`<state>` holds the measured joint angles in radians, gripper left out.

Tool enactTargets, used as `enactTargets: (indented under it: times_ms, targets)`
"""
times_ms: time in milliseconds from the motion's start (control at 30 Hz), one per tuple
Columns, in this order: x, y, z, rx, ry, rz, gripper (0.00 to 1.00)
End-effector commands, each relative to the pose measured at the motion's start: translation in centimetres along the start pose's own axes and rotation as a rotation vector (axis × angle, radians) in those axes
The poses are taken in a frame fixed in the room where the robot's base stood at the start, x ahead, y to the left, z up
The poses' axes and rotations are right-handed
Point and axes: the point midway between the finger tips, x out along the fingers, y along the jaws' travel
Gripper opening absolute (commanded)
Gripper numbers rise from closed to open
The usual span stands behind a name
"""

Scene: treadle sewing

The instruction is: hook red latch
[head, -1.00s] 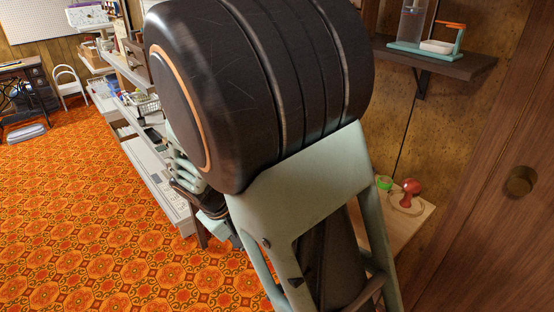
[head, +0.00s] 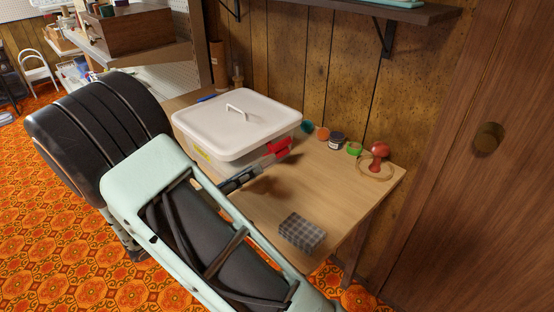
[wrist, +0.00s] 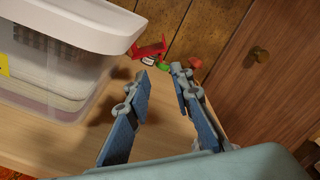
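A clear bin with a white lid (head: 237,122) stands on the wooden table; the lid sits on its top. The red latch (head: 278,147) is at the bin's right end, by the lid rim. My gripper (head: 268,163) is beside the bin, just below the latch in the head view. In the wrist view my gripper (wrist: 163,72) has its two fingers apart with nothing between them, and the latch is beyond the fingertips. I cannot tell whether they touch.
On the table (head: 265,207) are a plaid box (head: 302,233), a red knobbed object (head: 377,156), a green roll (head: 354,149) and a dark jar (head: 336,141). A wall shelf (head: 390,12) hangs above. A wooden door (head: 470,190) stands at the right.

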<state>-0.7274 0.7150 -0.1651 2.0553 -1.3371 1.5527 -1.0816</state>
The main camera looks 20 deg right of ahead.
Motion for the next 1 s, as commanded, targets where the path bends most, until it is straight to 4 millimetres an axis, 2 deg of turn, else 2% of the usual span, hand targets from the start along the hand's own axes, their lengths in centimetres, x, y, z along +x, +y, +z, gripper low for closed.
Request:
enactTargets:
  times_ms: [300,500,633,900,1000]
  targets:
    - [6.1,0.0,-0.3,0.004,0.005,-0.003,0.21]
    - [8.6,0.0,-0.2,0.004,0.005,-0.002,0.21]
    - [9.3,-0.1,-0.2,0.004,0.004,-0.001,0.21]
    - [9.4,-0.1,-0.1,0.004,0.004,0.0,0.21]
    - [9.4,-0.1,-0.1,0.004,0.004,0.0,0.1]
